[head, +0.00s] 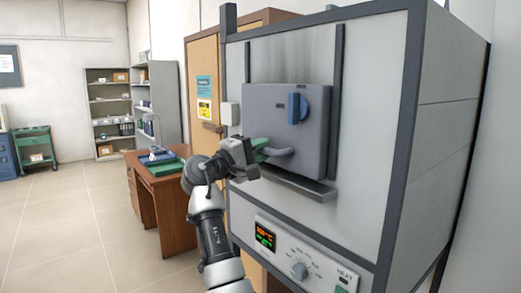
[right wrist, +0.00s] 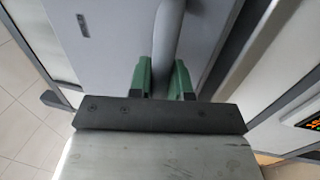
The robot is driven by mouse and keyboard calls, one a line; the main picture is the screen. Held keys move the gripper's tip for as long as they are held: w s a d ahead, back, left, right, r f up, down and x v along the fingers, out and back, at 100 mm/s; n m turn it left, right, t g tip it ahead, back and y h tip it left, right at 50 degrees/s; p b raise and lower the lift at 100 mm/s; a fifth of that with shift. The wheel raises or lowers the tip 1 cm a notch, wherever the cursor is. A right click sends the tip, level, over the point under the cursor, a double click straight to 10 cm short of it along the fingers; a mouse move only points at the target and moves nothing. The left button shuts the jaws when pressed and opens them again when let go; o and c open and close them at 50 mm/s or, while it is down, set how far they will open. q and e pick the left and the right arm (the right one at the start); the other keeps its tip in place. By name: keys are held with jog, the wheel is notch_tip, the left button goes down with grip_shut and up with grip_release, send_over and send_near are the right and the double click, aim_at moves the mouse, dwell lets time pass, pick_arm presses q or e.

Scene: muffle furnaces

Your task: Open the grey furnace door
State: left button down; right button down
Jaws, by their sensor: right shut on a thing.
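In the head view the door looks to be shut or nearly so. A grey bar handle (head: 282,152) sticks out low on the door. My right gripper (head: 262,150), with green fingers, is at the handle's left end. In the right wrist view the handle (right wrist: 167,35) runs between the two green fingers (right wrist: 161,78), which are shut on it. My left gripper is not in view.
A control panel (head: 290,262) with a lit display is below the door. A ledge (head: 295,184) sits just under the door. A wooden desk (head: 165,208) and a wooden cabinet (head: 203,75) stand at left behind my arm. The tiled floor (head: 75,235) at far left is clear.

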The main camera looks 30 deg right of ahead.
notch_tip(320, 180, up, 17)
jog(key=p, duration=0.9)
jog(key=shift+f, duration=0.15)
jog(key=c, duration=1.1)
grip_release()
jog(key=b+v, duration=0.4)
jog(key=v, duration=0.7)
jog(key=shift+d+b, duration=0.1)
jog(key=shift+b, duration=0.2)
